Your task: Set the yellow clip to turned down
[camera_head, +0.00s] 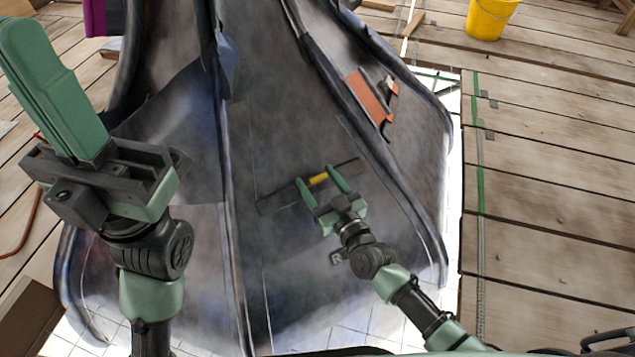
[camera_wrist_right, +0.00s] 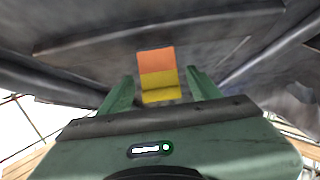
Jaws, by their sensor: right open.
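The small yellow clip (camera_head: 318,180) sits on a dark strip (camera_head: 275,203) that runs across the grey face of the spire. In the right wrist view the clip (camera_wrist_right: 160,82) has an orange upper part and a yellow lower part that looks bent against it. My right gripper (camera_head: 320,180) is open, with one finger on either side of the clip. In the wrist view its fingers (camera_wrist_right: 160,84) show gaps to the clip on both sides. My left gripper (camera_head: 55,85) is raised at the left, away from the clip, its fingers together and empty.
Raised ribs (camera_head: 385,165) run down the spire on both sides of the strip. An orange patch (camera_head: 368,97) lies up and right of the clip. Wooden planks (camera_head: 545,215) surround the spire, and a yellow bucket (camera_head: 490,18) stands at the far right.

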